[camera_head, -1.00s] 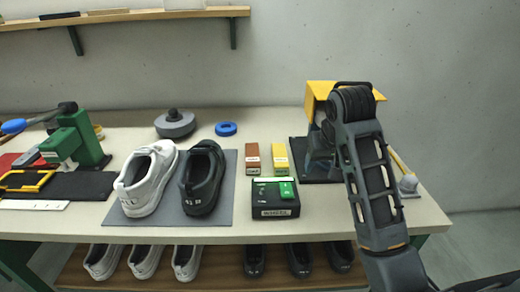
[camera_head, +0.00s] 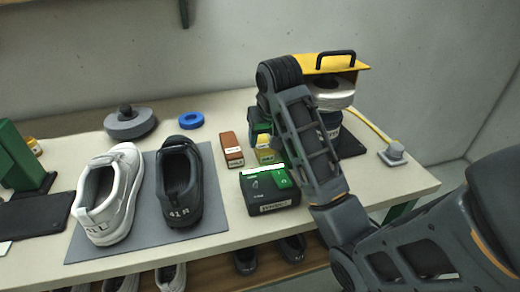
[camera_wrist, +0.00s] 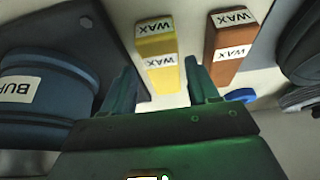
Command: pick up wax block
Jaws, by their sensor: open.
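Two wax blocks stand side by side on the table. The yellow block shows in the head view (camera_head: 265,156), partly hidden by my arm, and in the wrist view (camera_wrist: 157,60). The brown block is left of it in the head view (camera_head: 231,148) and right of it in the wrist view (camera_wrist: 230,47). Both carry white WAX labels in the wrist view. My gripper (camera_wrist: 160,68) is open, its fingers on either side of the yellow block's line in the wrist view. I cannot tell whether they touch it. In the head view the gripper (camera_head: 260,132) is mostly hidden.
A black box (camera_head: 258,208) with a green top part stands in front of the blocks. A white shoe (camera_head: 108,205) and a black shoe (camera_head: 180,190) sit on a grey mat (camera_head: 215,215) to the left. A yellow-topped machine (camera_head: 335,64) is behind my arm.

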